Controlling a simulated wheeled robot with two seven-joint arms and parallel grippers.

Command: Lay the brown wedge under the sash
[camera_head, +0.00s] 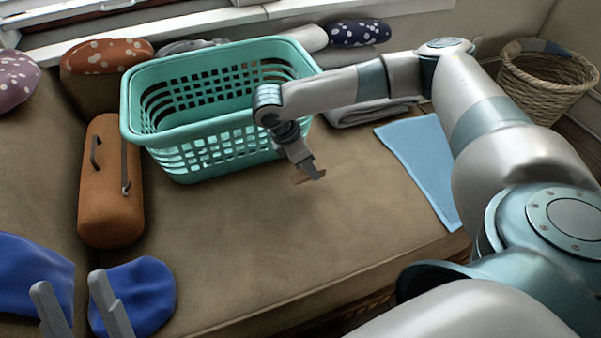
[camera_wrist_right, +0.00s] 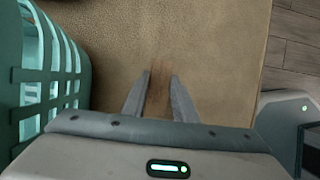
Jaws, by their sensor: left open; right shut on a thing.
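The brown wedge (camera_head: 302,177) is a small piece between the fingers of my right gripper (camera_head: 309,176), held above the bare seat in front of the basket. It also shows in the right wrist view (camera_wrist_right: 158,97) between the two fingers, its colour close to the seat's. My right gripper is shut on it. My left gripper (camera_head: 68,282) is open and empty at the lower left, over the blue cushions. Part of the window frame (camera_head: 150,37) shows along the top edge; the sash is cut off, and I cannot tell its lower edge clearly.
A teal laundry basket (camera_head: 215,133) stands on the brown seat (camera_head: 250,235), just left of my right gripper. An orange bolster (camera_head: 112,205) lies left. A blue cloth (camera_head: 425,160) lies right; a wicker basket (camera_head: 545,85) stands behind. Cushions line the back. The seat's front is clear.

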